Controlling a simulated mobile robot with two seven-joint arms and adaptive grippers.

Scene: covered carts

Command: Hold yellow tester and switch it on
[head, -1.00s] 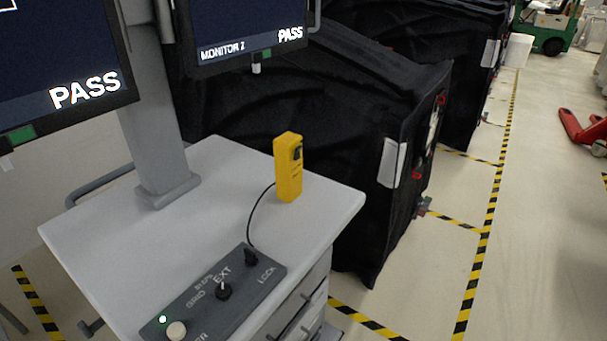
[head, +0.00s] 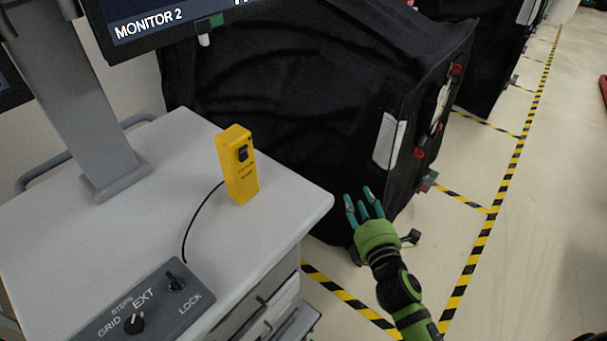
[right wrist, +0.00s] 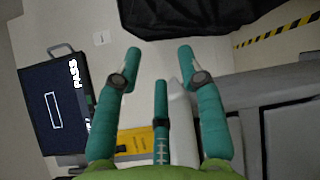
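The yellow tester (head: 239,172) stands upright on the grey cart top (head: 150,215), near its far right edge. A dark switch shows near its top, and a black cable runs from it to the control panel (head: 150,305). My right gripper (head: 364,203) is to the right of the tester, beyond the cart's edge, apart from it. In the right wrist view its teal fingers (right wrist: 160,75) are spread open and empty, and the yellow tester (right wrist: 135,143) shows partly hidden behind them. My left gripper is not in view.
A monitor (head: 160,25) on a grey post stands at the cart's back left. Black covered carts (head: 300,90) stand behind. Drawers (head: 270,310) are under the cart top. Open floor with striped tape (head: 490,220) lies to the right.

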